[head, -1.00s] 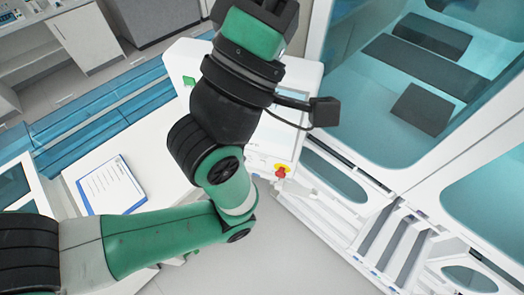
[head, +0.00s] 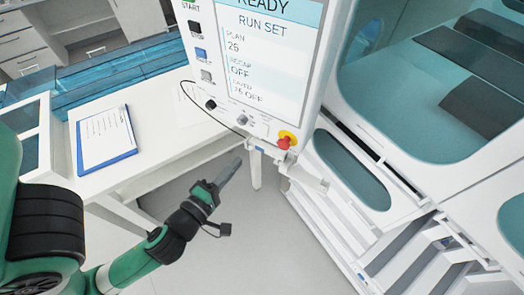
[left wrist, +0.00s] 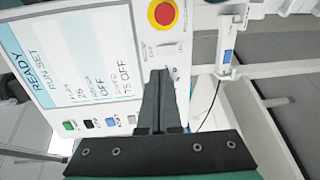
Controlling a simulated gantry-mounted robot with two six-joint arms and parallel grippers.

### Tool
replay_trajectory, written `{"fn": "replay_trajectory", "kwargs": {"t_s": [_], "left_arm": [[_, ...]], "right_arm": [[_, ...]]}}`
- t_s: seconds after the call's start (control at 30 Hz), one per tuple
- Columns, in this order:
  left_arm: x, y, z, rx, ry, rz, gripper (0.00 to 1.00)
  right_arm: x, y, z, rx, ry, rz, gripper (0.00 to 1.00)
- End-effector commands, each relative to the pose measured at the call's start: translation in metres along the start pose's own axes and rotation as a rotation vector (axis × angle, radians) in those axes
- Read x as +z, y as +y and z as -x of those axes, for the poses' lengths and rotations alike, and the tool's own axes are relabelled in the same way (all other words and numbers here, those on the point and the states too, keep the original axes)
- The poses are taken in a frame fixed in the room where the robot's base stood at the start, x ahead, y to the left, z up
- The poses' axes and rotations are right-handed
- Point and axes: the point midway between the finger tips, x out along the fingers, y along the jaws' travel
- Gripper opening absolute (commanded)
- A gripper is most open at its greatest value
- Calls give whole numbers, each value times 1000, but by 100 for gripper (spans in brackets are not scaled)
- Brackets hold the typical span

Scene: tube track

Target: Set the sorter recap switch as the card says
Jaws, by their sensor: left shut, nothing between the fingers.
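The sorter panel (head: 240,25) stands at top centre in the head view; its screen (head: 268,50) reads READY, RUN SET, a plan number and RECAP OFF, with a saved line below. A small switch (head: 243,119) sits under the screen; its setting and label are too small to read. The card (head: 105,138) lies on a blue clipboard on the white table, its writing unreadable. My left gripper (head: 236,163) is shut and empty, below the panel. In the left wrist view its fingertips (left wrist: 159,73) overlap the panel's lower strip, hiding part of it; contact cannot be told. My right gripper is out of view.
A red emergency stop (head: 287,139) with a yellow base is right of the switch. A black knob (head: 210,104) and a column of buttons (head: 201,54) are at left. A cable hangs in front of the panel. White cabinets with teal windows stand at right.

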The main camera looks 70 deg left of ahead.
Motion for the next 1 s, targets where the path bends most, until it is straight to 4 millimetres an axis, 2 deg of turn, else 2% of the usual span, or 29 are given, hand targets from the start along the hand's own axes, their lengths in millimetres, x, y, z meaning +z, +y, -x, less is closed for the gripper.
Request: {"fn": "replay_trajectory", "kwargs": {"t_s": [0.03, 0.07, 0.57, 0.77, 0.83, 1.0], "left_arm": [[-5, -22, 4, -27, 6, -15, 0], [-7, -26, 6, -34, 9, -19, 0], [-8, -25, 1, -35, 14, -16, 0], [-9, -26, -20, -30, 18, -12, 0], [-9, -19, -34, -33, 17, -15, 0], [-9, -20, -72, -32, 15, -15, 0]], "right_arm": [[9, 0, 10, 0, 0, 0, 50], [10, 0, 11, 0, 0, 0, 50], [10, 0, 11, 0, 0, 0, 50], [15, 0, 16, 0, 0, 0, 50], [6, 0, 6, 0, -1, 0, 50], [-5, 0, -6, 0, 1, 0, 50]]}}
